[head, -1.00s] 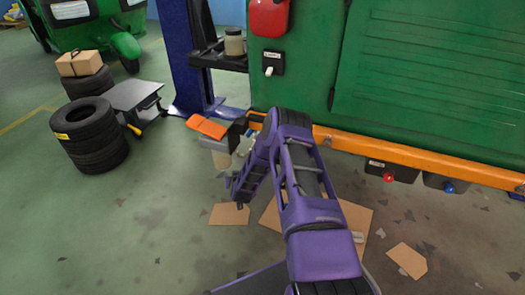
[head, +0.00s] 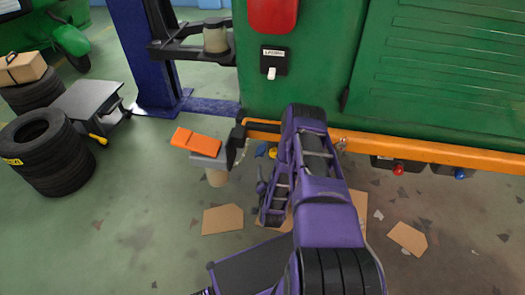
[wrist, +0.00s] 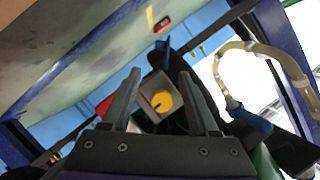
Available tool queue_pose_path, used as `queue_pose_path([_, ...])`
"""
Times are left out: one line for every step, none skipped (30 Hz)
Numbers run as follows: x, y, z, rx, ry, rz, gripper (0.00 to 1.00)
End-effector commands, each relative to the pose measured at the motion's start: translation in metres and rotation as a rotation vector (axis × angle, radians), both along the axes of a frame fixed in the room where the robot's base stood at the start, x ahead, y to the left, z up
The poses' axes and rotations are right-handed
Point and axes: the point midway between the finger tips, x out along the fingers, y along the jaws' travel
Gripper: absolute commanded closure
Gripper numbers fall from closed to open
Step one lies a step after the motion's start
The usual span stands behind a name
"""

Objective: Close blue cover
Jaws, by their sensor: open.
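My gripper (wrist: 160,75) is open in the wrist view, its two dark fingers apart with nothing held between them. Beyond them is a grey box with a round yellow cap or knob (wrist: 162,103). A small blue piece (wrist: 162,46), perhaps the blue cover, stands above that box, apart from the fingers. In the head view, a small blue part (head: 261,150) and a yellow part show beside the orange bumper, left of my purple arm; they may be the same things. My fingers are not clearly seen there.
The green vehicle body (head: 440,70) with its orange bumper (head: 440,152) fills the right. An orange-topped grey block (head: 196,143) sticks out at its left end. A curved hose (wrist: 240,60) with a blue handle hangs right in the wrist view. Stacked tyres (head: 42,150) stand at left.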

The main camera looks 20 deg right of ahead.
Motion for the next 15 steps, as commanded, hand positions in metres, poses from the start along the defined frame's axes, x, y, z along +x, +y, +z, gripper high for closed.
queue_pose_path([0.008, -0.002, -0.003, -0.001, -0.003, -0.001, 0.39])
queue_pose_path([0.013, -0.004, -0.004, -0.002, -0.003, 0.000, 0.39])
queue_pose_path([0.020, -0.006, -0.006, -0.002, -0.004, 0.000, 0.39])
queue_pose_path([0.026, -0.008, -0.009, -0.002, -0.004, 0.000, 0.39])
queue_pose_path([0.031, -0.010, -0.011, -0.002, -0.004, 0.000, 0.39])
queue_pose_path([0.040, -0.013, -0.013, -0.003, -0.003, 0.001, 0.39])
queue_pose_path([0.046, -0.015, -0.015, -0.004, -0.004, 0.000, 0.39])
queue_pose_path([0.052, -0.017, -0.017, -0.003, -0.003, 0.001, 0.39])
queue_pose_path([0.060, -0.020, -0.021, -0.003, -0.002, 0.001, 0.39])
queue_pose_path([0.066, -0.022, -0.022, -0.003, -0.003, 0.001, 0.39])
queue_pose_path([0.072, -0.024, -0.024, -0.003, -0.003, 0.001, 0.39])
queue_pose_path([0.079, -0.026, -0.027, -0.003, -0.002, 0.001, 0.39])
queue_pose_path([0.085, -0.028, -0.029, -0.004, -0.002, 0.001, 0.39])
queue_pose_path([0.091, -0.030, -0.031, -0.004, -0.002, 0.001, 0.39])
queue_pose_path([0.099, -0.033, -0.033, -0.004, -0.002, 0.001, 0.39])
